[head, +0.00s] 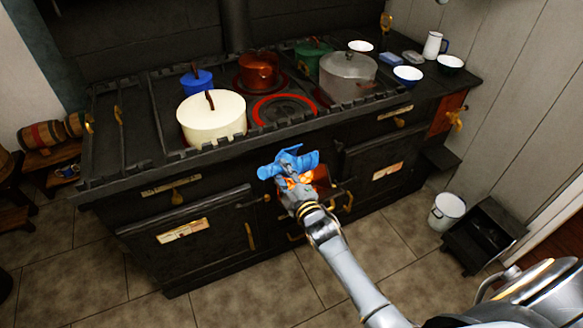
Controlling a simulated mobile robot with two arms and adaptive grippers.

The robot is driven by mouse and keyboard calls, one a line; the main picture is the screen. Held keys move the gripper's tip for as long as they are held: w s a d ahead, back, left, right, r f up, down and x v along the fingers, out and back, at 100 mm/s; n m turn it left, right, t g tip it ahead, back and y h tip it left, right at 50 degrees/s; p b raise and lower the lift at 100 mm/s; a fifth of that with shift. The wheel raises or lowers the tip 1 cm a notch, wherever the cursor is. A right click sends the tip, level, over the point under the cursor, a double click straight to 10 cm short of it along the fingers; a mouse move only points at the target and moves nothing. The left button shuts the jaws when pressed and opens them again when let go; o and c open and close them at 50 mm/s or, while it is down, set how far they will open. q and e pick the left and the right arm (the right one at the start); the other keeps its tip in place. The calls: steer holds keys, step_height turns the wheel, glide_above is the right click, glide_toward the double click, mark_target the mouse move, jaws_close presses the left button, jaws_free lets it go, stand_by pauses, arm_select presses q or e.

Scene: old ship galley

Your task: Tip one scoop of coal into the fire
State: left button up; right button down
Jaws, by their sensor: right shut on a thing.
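My right gripper (291,181) reaches up from the lower right to the middle of the stove front. It is shut on a blue thing (288,163) that looks like the scoop, held in front of the firebox opening. Whether coal lies in it cannot be told. The fire (318,174) glows orange behind the gripper, low in the black stove (130,165), and is partly hidden by the gripper and the scoop. My left gripper is out of view.
Pots stand on the stove top, among them a cream pot (211,118) and a grey pot (347,75). A white bucket (446,211) and a black box (484,235), its contents dark, stand on the floor at right. The tiled floor at lower left is clear.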

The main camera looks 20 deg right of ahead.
steer(key=s+a+f+n+t+b, duration=0.1)
steer(key=s+a+n+b, duration=0.2)
steer(key=a+b, duration=0.1)
steer(key=shift+a+f+t, duration=0.15)
steer(key=shift+a+t, duration=0.15)
steer(key=shift+a, duration=0.45)
